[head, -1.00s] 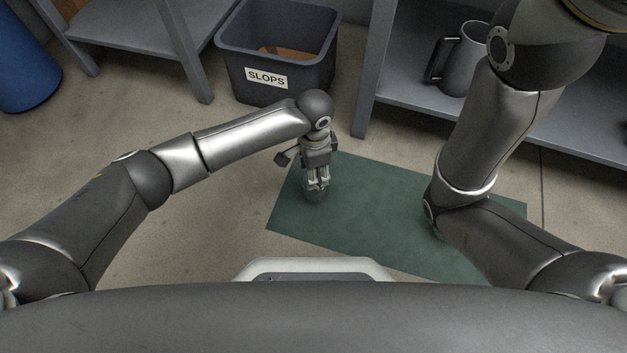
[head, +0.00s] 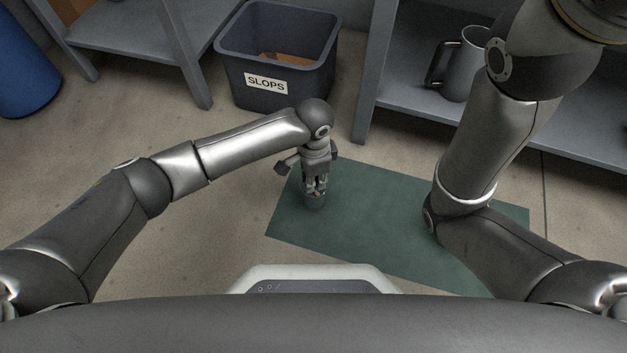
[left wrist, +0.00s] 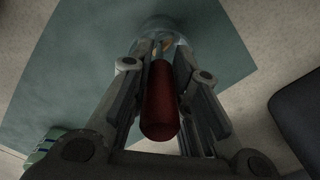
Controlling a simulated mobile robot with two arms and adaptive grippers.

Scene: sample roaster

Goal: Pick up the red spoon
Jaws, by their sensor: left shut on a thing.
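A red spoon shows in the left wrist view as a thick red handle (left wrist: 160,105) between my left fingers. My left gripper (head: 315,188) is shut on this handle, over the green mat (head: 370,215) in the head view. The far end of the spoon runs toward a clear, glassy container (left wrist: 166,27) just beyond the fingertips. That container also shows in the head view as a small greyish shape (head: 314,203) below the gripper. Whether the spoon's far end is inside it or above it, I cannot tell. My right gripper is out of view.
A dark bin labelled SLOPS (head: 278,60) stands behind the mat. A grey mug (head: 462,65) is on the right shelf (head: 410,75). A blue cylinder (head: 25,70) is at far left.

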